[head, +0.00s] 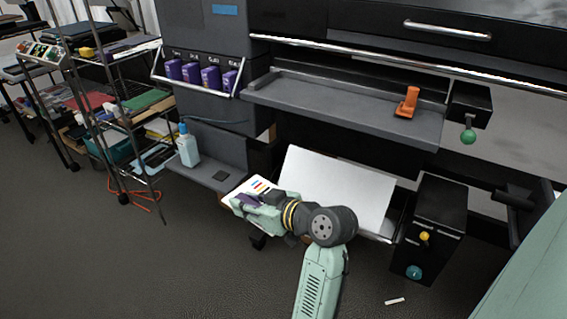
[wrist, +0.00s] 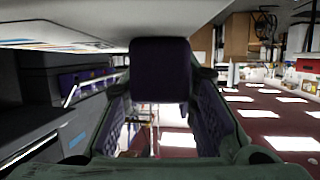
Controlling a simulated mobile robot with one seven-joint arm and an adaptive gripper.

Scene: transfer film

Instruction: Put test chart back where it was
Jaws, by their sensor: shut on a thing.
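The test chart (head: 262,185) is a white sheet with black, red, blue and yellow marks. In the head view it shows just behind and above my gripper (head: 243,203), which is shut on it. The fingers and wrist hide part of the sheet. In the wrist view the chart (wrist: 70,32) spans the top as a pale, nearly edge-on surface, with coloured stripes at its left. The purple-padded fingers of my gripper (wrist: 160,120) show below it, and a dark block hides where they meet the sheet.
A large dark printer (head: 345,105) fills the back, with a white sheet (head: 335,190) sloping at its front. An orange tool (head: 407,102) stands on its shelf. A bottle (head: 187,147) stands on a low grey ledge (head: 208,170).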

